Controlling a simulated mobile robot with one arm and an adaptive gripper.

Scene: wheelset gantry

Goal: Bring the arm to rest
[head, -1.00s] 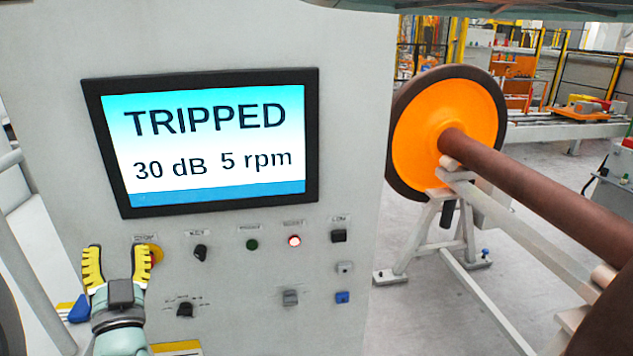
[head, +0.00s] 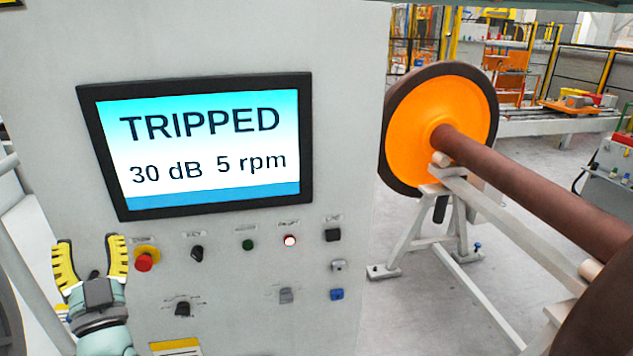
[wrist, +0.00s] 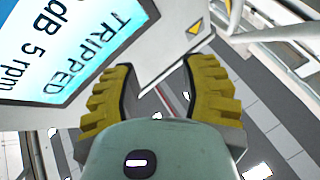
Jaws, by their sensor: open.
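My gripper (head: 91,262) is open and empty, with its yellow ridged fingers pointing up at the lower left of the head view. It is in front of the left edge of the grey control cabinet (head: 345,100), left of the red emergency-stop button (head: 144,261) on its yellow base. In the wrist view my gripper (wrist: 160,85) also shows spread, with nothing between the fingers. The cabinet's screen (head: 205,145) reads "TRIPPED", "30 dB" and "5 rpm"; part of it shows in the wrist view (wrist: 70,45).
The panel carries a black knob (head: 197,253), a green button (head: 248,244), a lit white button (head: 290,241) and several other switches. To the right, an orange wheel (head: 415,130) on a brown axle (head: 530,180) rests on a stand (head: 425,235). Grey floor lies behind.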

